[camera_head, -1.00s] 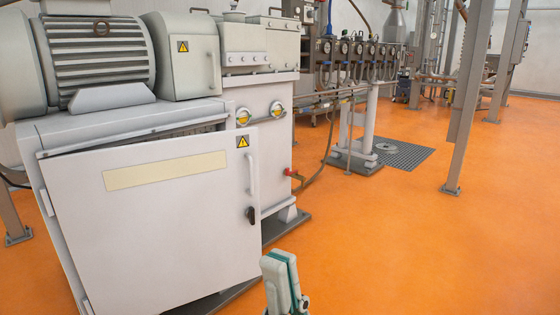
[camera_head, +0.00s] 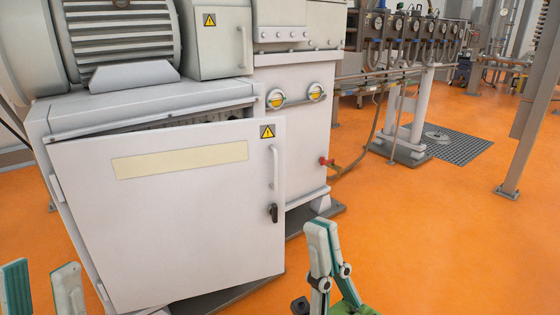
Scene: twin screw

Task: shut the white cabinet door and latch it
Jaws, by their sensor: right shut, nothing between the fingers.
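The white cabinet door (camera_head: 180,220) stands ajar in the head view, hinged on its left side. A dark gap shows above its top edge, between it and the cabinet (camera_head: 150,103). A pale upright handle (camera_head: 275,167) and a black latch knob (camera_head: 272,212) are on its right side. My right gripper (camera_head: 320,228) is shut and empty, right of the door's lower right corner and apart from the latch in the picture.
A motor (camera_head: 118,35) and grey housings sit on top of the cabinet. Pipes and a red valve (camera_head: 325,161) are to the right of it. A grey post (camera_head: 530,110) stands at the far right. The orange floor (camera_head: 430,240) is clear at the right.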

